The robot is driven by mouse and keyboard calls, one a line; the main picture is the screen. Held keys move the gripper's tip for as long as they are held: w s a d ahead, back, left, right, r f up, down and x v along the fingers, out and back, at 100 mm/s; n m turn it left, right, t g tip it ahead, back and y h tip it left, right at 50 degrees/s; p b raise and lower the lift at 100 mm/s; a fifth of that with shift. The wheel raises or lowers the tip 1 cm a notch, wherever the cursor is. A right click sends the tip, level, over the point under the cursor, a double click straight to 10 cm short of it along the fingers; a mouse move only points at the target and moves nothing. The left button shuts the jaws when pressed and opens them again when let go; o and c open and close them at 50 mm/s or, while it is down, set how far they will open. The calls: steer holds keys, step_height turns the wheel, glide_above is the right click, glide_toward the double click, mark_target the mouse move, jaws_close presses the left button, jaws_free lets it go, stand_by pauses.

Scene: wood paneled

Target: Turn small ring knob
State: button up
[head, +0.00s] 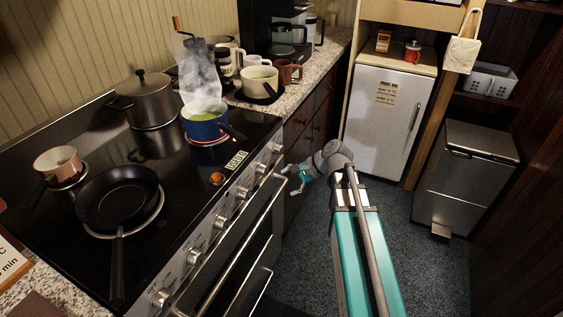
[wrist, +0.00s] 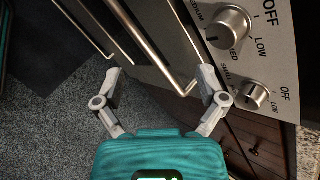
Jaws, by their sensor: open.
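The small ring knob (wrist: 257,94) is a round metal knob at the far end of the stove's front panel, beside printed OFF and LOW marks in the wrist view. It also appears at the right end of the knob row in the head view (head: 278,147). My gripper (head: 290,181) is open and empty, in front of the stove near that end. In the wrist view my gripper (wrist: 160,73) has its fingers spread wide. Its right finger is just left of the small ring knob in the picture; the knob is not between the fingers. I cannot tell the depth gap.
A larger knob marked medium (wrist: 228,28) is close by. The oven handle (head: 228,248) runs below the panel. A blue pot (head: 207,130) steams on a glowing ring. A black frying pan (head: 118,197) is on the hob.

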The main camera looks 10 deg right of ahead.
steer(key=w+d+f+m+t+y+b, duration=0.2)
steer(key=w+d+m+t+y+b, duration=0.1)
steer(key=w+d+m+b, duration=0.3)
steer(key=m+t+y+b, duration=0.3)
steer(key=m+t+b, duration=0.1)
steer(key=m+b, duration=0.25)
glide_toward(282, 150)
steer(key=v, duration=0.3)
steer(key=shift+r+m+p, duration=0.1)
steer(key=shift+m+p, duration=0.25)
steer(key=shift+m, duration=0.1)
steer(key=x, duration=1.3)
steer(key=shift+w+a, duration=0.2)
steer(key=shift+a, duration=0.1)
steer(key=c, duration=1.2)
